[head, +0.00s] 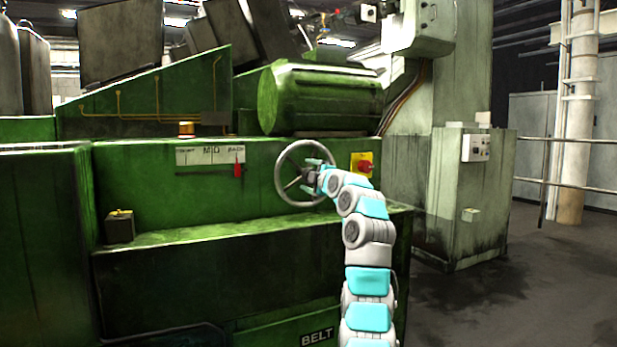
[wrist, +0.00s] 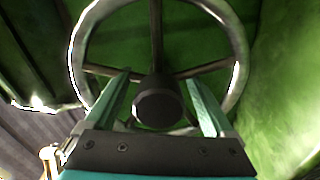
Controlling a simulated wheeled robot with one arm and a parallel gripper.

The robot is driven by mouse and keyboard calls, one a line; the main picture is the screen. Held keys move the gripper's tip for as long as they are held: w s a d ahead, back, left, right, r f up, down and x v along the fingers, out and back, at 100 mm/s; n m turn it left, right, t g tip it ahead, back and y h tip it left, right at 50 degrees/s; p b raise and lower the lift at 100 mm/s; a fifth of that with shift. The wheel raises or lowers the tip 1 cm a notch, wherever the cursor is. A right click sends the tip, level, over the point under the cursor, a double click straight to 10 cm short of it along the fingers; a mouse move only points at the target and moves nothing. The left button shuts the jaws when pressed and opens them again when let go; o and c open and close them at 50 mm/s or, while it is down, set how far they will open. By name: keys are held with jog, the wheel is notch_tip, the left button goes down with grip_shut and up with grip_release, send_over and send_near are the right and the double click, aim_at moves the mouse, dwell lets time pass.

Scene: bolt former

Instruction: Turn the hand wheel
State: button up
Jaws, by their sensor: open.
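The hand wheel (head: 281,158) is a grey metal ring with spokes on the front of the green machine. In the wrist view its rim (wrist: 76,58) arcs across the top, and its dark round hub (wrist: 158,103) sits in the middle. My gripper (head: 312,178) is in front of the wheel in the head view, over its right part. In the wrist view my gripper (wrist: 163,88) is open, with one teal finger on each side of the hub. Nothing is held between the fingers. I cannot tell whether the fingers touch the wheel.
A red and yellow switch (head: 364,165) is just right of the wheel. A scale plate with a red pointer (head: 238,165) is to its left. A green cylinder (head: 320,98) lies above it. A green ledge (head: 215,236) juts out below. Open floor (head: 540,270) shows at right.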

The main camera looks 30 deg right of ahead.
jog(key=shift+s, duration=0.1)
jog(key=shift+s, duration=0.85)
jog(key=s+b, duration=0.5)
jog(key=shift+s, duration=0.4)
